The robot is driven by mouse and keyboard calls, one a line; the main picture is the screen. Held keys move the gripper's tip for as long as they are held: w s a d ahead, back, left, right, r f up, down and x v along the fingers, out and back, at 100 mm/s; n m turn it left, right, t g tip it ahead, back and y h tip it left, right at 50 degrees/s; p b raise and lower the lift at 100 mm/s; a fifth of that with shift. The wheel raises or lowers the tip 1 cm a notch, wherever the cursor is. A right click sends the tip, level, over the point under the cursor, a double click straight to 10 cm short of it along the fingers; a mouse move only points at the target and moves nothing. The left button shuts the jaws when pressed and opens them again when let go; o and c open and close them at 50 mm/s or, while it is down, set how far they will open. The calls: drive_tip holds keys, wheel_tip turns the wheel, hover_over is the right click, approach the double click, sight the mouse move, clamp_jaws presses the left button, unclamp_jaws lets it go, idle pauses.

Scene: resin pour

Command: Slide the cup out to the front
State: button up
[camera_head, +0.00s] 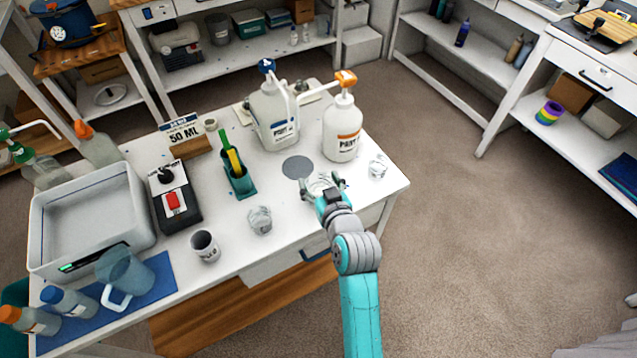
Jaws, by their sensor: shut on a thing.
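My gripper (322,184) is at the right part of the white table, reaching in from the front. Its fingers are closed around a small clear cup (320,185), partly hidden by the fingers and wrist. The cup appears upright at the table top; whether it touches the surface cannot be told. A flat grey disc (296,166) lies just behind and left of the cup.
Clear cups stand left (260,220) and right (377,167) of my gripper. The front strip near my gripper is clear.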

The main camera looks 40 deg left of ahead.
drive_tip(key=shift+d, duration=0.1)
drive_tip(key=o, duration=1.2)
drive_tip(key=shift+c, duration=0.2)
drive_tip(key=v, duration=1.2)
